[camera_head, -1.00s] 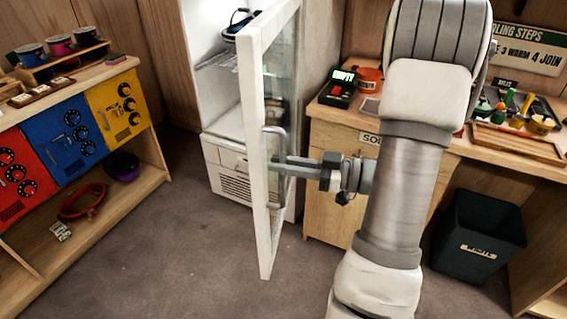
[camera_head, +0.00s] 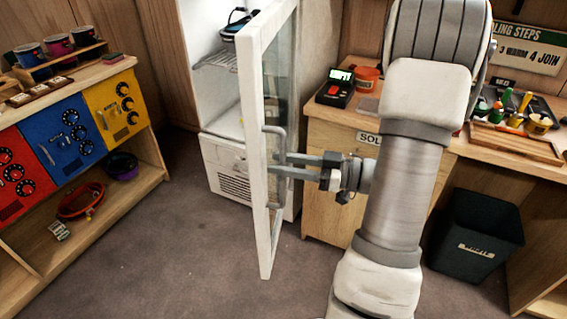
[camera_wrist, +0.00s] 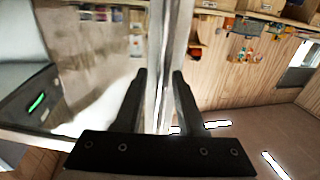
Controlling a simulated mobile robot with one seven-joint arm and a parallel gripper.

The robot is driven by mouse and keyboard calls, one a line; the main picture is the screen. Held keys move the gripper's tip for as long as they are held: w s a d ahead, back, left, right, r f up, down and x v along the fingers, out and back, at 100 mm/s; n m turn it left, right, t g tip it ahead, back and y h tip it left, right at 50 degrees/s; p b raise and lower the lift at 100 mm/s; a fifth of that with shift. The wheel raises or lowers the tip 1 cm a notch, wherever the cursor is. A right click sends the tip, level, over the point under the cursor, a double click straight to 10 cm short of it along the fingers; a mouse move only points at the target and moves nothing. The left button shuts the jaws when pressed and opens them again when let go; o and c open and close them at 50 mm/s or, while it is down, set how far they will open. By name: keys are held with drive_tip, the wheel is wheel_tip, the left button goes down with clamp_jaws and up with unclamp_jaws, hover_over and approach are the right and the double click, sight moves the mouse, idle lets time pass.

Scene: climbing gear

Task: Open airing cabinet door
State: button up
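The airing cabinet (camera_head: 215,120) is a tall white unit at the back. Its white-framed glass door (camera_head: 257,215) stands swung wide open toward me, almost edge-on in the head view. A grey bar handle (camera_head: 272,202) is on the door. My gripper (camera_head: 277,165) is at the handle, its two fingers visibly apart. In the wrist view my gripper (camera_wrist: 160,75) is open, with a pale upright bar or door edge (camera_wrist: 165,60) between the fingers. I cannot tell whether a finger touches it.
A shelf unit (camera_head: 150,178) with red, blue and yellow panels stands at left. A wooden workbench (camera_head: 325,135) with a till (camera_head: 336,88) is close to the right of the door. A dark bin (camera_head: 478,232) stands at right. The grey floor (camera_head: 180,260) in front is clear.

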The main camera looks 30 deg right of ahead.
drive_tip(key=shift+o, duration=0.3)
drive_tip(key=p+v, duration=0.1)
drive_tip(key=v, duration=1.6)
drive_tip(key=shift+s, duration=0.2)
